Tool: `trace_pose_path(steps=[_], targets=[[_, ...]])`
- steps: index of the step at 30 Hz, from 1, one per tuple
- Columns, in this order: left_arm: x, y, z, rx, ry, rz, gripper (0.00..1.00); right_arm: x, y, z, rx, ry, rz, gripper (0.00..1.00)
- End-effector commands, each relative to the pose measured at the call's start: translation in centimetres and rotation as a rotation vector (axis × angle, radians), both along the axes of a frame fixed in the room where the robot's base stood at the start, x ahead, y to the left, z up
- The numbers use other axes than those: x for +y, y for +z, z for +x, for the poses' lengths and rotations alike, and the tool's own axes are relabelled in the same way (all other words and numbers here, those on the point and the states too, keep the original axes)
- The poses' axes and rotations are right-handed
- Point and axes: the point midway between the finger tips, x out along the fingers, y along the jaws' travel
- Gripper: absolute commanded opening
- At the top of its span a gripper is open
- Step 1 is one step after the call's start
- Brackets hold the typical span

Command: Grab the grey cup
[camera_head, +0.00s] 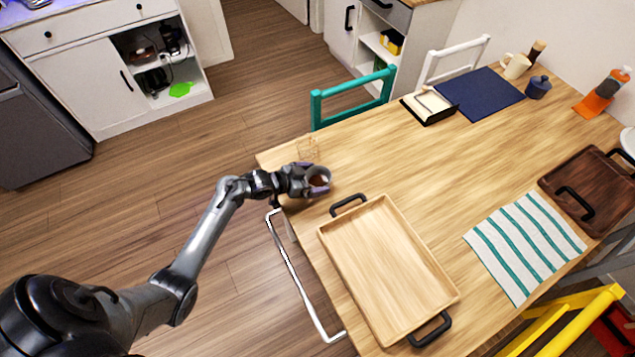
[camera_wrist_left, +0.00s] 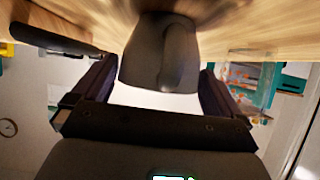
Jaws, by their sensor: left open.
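The grey cup (camera_head: 318,174) stands near the left edge of the wooden table (camera_head: 420,160), with something brown inside it. In the left wrist view the cup (camera_wrist_left: 146,62) appears upside down, with its handle facing the camera. My left gripper (camera_head: 316,185) is at the cup. In the left wrist view my left gripper (camera_wrist_left: 155,82) is open, one finger on either side of the cup, with gaps visible on both sides. The gripper partly hides the cup in the head view. My right gripper is not in view.
A light wooden tray (camera_head: 322,238) with black handles lies just right of the cup. A striped cloth (camera_head: 525,245), dark tray (camera_head: 604,205) and blue mat (camera_head: 480,92) lie farther off. The table's middle is clear.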

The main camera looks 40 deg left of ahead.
Motion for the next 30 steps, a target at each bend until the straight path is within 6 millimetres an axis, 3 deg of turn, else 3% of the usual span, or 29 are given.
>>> trace_pose_path(steps=[3,12,30], targets=[[-0.01,0.01,-0.02,0.0,0.0,0.0,1.0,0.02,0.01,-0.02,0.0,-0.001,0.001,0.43],[0.0,0.02,-0.05,0.0,0.0,0.0,0.54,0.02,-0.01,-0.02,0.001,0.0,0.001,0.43],[0.04,0.82,-0.01,-0.002,-0.001,0.002,0.53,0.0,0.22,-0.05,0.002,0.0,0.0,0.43]])
